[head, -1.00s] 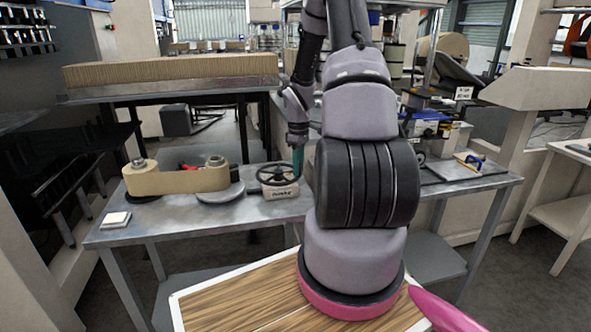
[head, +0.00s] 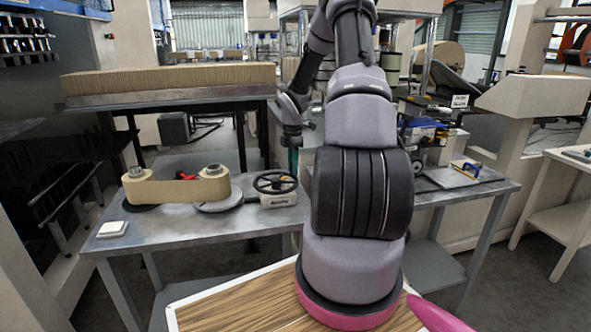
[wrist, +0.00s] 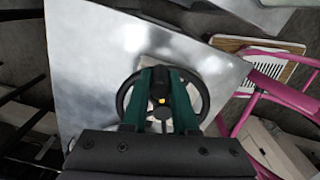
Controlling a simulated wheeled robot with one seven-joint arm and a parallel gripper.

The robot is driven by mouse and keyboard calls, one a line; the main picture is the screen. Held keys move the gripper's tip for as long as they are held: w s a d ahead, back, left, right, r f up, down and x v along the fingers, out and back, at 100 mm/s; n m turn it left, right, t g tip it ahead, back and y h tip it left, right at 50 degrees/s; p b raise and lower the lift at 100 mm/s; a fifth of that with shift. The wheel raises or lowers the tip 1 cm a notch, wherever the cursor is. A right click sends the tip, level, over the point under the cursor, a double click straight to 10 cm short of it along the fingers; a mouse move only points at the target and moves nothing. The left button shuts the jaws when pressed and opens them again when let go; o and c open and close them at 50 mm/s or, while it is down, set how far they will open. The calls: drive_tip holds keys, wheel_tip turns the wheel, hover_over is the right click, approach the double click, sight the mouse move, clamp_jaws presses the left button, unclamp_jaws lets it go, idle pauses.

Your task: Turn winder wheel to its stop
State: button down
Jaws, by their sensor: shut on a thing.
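The winder wheel (head: 261,187) is a dark, spoked hand wheel on a pale labelled housing (head: 281,201), on the grey metal bench. My gripper (head: 293,163) reaches down at the wheel's far right edge; its green fingers partly show there. In the wrist view the wheel (wrist: 206,99) lies beneath my gripper (wrist: 162,72), whose two green fingers reach across it to its far rim. The fingers are shut on the wheel, with a narrow gap between them showing a small yellow spot. The exact contact is hidden.
Left of the wheel, a brown paper band (head: 180,194) runs around two posts, beside a round grey plate (head: 220,198). A small white block (head: 112,229) lies at the bench's left front. A clamp-like tool on a plate (head: 462,174) is at the right.

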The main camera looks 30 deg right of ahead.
sight(279, 172)
drive_tip(key=w+n, duration=0.2)
drive_tip(key=n, duration=0.1)
drive_tip(key=shift+a, duration=0.25)
drive_tip(key=n, duration=0.1)
drive_tip(key=w+n, duration=0.1)
drive_tip(key=shift+w+a+n, duration=0.25)
drive_tip(key=shift+a+n, duration=0.05)
drive_tip(key=shift+a, duration=0.1)
drive_tip(key=shift+w+a+n, duration=0.4)
drive_tip(key=shift+a+n, duration=0.05)
drive_tip(key=shift+n, duration=0.5)
drive_tip(key=shift+w+a+n, duration=0.4)
drive_tip(key=shift+a+n, duration=0.05)
drive_tip(key=shift+n, duration=0.5)
drive_tip(key=c, duration=0.7)
unclamp_jaws()
drive_tip(key=shift+a, duration=0.1)
drive_tip(key=shift+r, duration=0.1)
wheel_tip(279, 172, up, 11)
drive_tip(key=shift+f, duration=0.2)
